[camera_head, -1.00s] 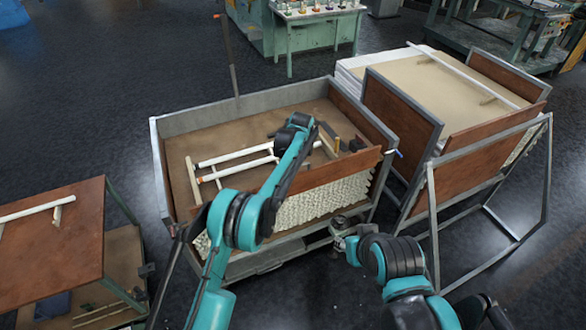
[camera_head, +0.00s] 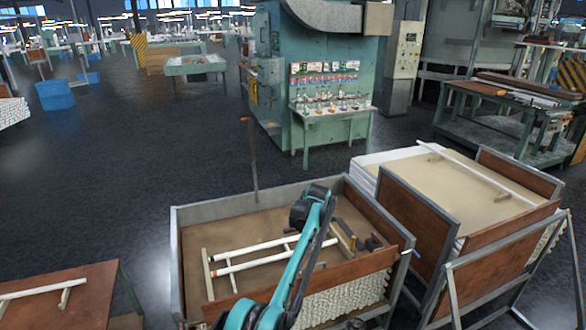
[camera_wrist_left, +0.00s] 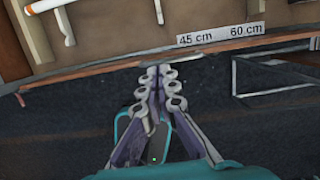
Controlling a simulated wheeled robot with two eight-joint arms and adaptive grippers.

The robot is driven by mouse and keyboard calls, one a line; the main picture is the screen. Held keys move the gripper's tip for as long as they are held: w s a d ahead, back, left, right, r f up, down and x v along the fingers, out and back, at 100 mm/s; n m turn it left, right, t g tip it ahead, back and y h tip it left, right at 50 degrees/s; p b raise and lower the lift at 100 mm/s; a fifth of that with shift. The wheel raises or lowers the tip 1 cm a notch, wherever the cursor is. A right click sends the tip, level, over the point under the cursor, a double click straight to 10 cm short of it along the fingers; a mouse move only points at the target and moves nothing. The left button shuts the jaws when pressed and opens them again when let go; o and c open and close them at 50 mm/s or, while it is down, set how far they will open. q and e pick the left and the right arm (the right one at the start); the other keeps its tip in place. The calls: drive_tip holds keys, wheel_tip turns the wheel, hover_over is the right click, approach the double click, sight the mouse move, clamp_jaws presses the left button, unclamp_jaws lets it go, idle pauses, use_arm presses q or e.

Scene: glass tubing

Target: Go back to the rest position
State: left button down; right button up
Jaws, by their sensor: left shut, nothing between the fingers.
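My left arm (camera_head: 305,245) rises from the bottom of the head view, in front of the open cart, and bends at a black joint near its top. Its gripper cannot be made out in the head view. In the left wrist view my left gripper (camera_wrist_left: 160,80) is shut and empty. Its fingertips lie close to the brown edge of a box with a label (camera_wrist_left: 222,34) reading 45 cm and 60 cm. My right arm and gripper are out of view.
The open cart (camera_head: 225,210) holds white tubes (camera_head: 248,248) on a frame. A second cart (camera_head: 405,215) with a white-sided stack stands right of it. A brown-topped table (camera_head: 85,285) is at lower left. Dark floor (camera_head: 110,190) is clear behind.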

use_arm(q)
drive_tip(key=s+a+r+n+t+b, duration=0.2)
drive_tip(key=s+a+r+n+b, duration=0.1)
drive_tip(key=s+a+r+n, duration=1.35)
drive_tip(key=s+a+f+n+t+b, duration=0.1)
drive_tip(key=s+a+f+n, duration=0.2)
drive_tip(key=s, duration=0.6)
drive_tip(key=s+a+f+n+t+b, duration=0.1)
drive_tip(key=s+a+f+n, duration=0.2)
drive_tip(key=s+f+n, duration=0.2)
drive_tip(key=s+a+f+n+t+b, duration=0.1)
drive_tip(key=s+a+f+n, duration=0.3)
drive_tip(key=s, duration=0.9)
drive_tip(key=n, duration=0.3)
drive_tip(key=shift+s+f+h, duration=0.2)
drive_tip(key=shift+f+h, duration=0.2)
drive_tip(key=shift+n, duration=0.25)
